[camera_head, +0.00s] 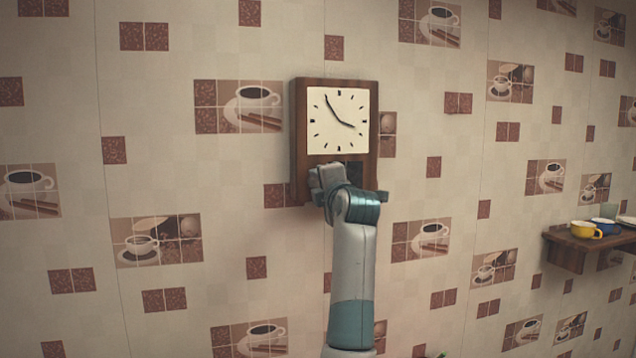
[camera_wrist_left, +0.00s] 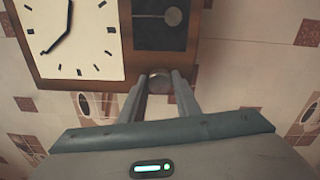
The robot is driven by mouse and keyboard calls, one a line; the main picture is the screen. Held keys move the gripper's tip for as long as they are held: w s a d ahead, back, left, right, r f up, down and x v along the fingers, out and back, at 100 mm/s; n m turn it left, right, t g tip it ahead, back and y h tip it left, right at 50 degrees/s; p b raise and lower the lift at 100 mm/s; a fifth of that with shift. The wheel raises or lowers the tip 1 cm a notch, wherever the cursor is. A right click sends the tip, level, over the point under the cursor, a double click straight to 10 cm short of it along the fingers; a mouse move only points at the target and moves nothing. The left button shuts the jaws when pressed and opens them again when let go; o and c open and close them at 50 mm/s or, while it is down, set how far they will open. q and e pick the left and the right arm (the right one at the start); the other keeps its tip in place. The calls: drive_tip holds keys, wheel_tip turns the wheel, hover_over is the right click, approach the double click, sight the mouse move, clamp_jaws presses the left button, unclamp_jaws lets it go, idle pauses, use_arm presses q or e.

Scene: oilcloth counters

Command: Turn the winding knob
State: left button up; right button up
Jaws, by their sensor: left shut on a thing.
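A brown wooden wall clock (camera_head: 299,130) with a square white face hangs on the tiled wall; it also shows in the left wrist view (camera_wrist_left: 160,58). Its face has black hands, and a dark window with a round pendulum sits beneath the face. The winding knob (camera_wrist_left: 159,77), small, grey and round, shows at the clock's edge in the left wrist view, between my fingertips. My left gripper (camera_head: 324,180) is shut on it, and it also shows in the left wrist view (camera_wrist_left: 160,86). In the head view my gripper hides the knob and part of the clock's lower end. My right gripper is not in view.
A wooden wall shelf (camera_head: 566,254) at the right holds a yellow cup (camera_head: 585,230), a blue cup (camera_head: 603,225) and a pale dish. The wall around the clock is flat and clear, with printed coffee-cup tiles.

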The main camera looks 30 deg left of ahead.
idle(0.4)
use_arm(q)
drive_tip(key=o, duration=1)
drive_tip(key=shift+o, duration=0.2)
drive_tip(key=shift+s+d+f+b, duration=0.1)
drive_tip(key=shift+s+d+b, duration=0.2)
drive_tip(key=shift+d, duration=0.05)
drive_tip(key=b+v, duration=0.6)
drive_tip(key=v, duration=1)
drive_tip(key=shift+d, duration=0.2)
drive_tip(key=shift+s, duration=0.15)
